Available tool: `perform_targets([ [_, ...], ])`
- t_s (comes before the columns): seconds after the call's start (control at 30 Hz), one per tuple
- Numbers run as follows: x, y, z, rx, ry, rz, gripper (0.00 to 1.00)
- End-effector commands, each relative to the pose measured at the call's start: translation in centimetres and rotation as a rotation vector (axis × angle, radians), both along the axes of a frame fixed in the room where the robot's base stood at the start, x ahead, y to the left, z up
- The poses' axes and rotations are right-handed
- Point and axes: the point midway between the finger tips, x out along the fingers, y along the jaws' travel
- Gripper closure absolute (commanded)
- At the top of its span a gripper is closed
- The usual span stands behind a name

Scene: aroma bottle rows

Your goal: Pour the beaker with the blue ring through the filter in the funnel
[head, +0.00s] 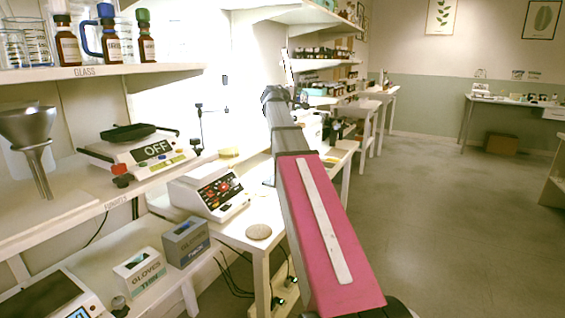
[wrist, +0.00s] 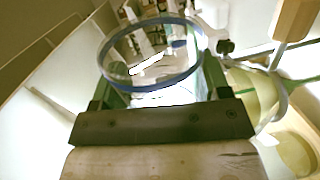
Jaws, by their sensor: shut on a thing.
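The beaker with the blue ring (wrist: 150,62) is clear glass, and its round rim faces my wrist camera. My gripper (wrist: 157,96) is shut on it, with one dark green finger on each side of the glass. I cannot tell its contents or exact tilt. In the head view my arm reaches away into the bright area, and the beaker cannot be made out there. A metal funnel (head: 28,125) stands at the left on the shelf marked "FUNNELS". No filter paper can be made out in it.
A dark clamp (wrist: 225,47) and a pale yellowish rounded thing (wrist: 252,97) are right of the beaker. A scale reading OFF (head: 150,152), a white device with a panel (head: 212,190) and glove boxes (head: 186,242) stand left of my arm.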

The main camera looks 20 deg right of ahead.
Motion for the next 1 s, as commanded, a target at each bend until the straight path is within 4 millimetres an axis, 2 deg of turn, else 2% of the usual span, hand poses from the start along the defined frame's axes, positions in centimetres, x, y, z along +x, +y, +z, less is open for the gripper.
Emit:
perform_targets([
  [1.0, 0.14, 0.10, 0.26, -0.027, 0.036, 0.000, 0.58],
])
